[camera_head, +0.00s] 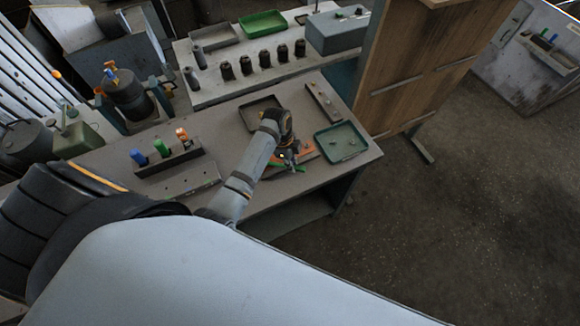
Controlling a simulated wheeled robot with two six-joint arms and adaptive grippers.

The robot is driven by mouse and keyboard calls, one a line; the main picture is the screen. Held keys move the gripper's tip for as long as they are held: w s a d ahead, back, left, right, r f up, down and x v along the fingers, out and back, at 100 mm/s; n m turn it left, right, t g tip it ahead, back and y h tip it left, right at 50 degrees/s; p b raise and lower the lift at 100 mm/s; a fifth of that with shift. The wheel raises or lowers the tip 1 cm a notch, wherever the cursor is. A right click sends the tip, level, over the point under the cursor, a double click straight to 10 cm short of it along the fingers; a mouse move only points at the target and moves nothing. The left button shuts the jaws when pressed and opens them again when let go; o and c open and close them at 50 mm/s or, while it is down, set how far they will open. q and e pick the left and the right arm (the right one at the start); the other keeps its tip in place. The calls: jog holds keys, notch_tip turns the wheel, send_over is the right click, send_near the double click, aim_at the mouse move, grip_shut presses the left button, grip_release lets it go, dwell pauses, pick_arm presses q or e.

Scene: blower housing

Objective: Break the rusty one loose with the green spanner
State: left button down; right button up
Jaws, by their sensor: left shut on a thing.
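My left arm reaches over the workbench, and my left gripper (289,156) is low near its right part, pointing down. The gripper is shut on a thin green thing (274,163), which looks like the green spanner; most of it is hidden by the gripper. Reddish-orange patches (307,146) show right beside the fingers, perhaps on the work piece. The rusty one cannot be made out at this size, and I cannot tell whether the spanner touches it. My right gripper is not in view.
A rack (170,158) with blue, green and orange handles stands left on the bench. A dark tray (258,112) lies behind the gripper, a teal tray (341,142) to its right. A wooden panel (415,65) stands at the right; the bench front is clear.

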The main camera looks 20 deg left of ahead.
pick_arm(q)
jog(key=shift+r, duration=4)
